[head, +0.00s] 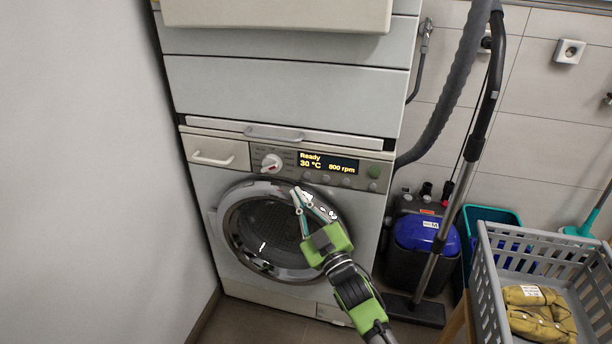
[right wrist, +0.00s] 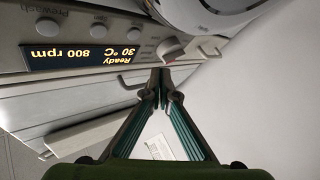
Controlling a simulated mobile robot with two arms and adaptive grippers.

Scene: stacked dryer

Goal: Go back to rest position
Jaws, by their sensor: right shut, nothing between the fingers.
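My right gripper (head: 297,194) is in front of the lower machine, near the upper part of its round door. Its fingers are together with nothing between them. It also shows in the right wrist view (right wrist: 160,75), where the picture is upside down. The washing machine (head: 208,184) has a round glass door (head: 262,232) that looks shut. Its lit display (head: 328,163) reads "Ready", "30 °C" and "800 rpm". The display also shows in the right wrist view (right wrist: 83,55). I cannot tell whether the fingertips touch the machine. My left gripper does not show.
A grey laundry basket (head: 485,265) with yellow-brown cloth (head: 540,312) stands at the right. A vacuum cleaner (head: 418,245) with its hose and tube stands between machine and basket. A teal bin (head: 490,216) is behind. A plain wall (head: 95,170) closes off the left.

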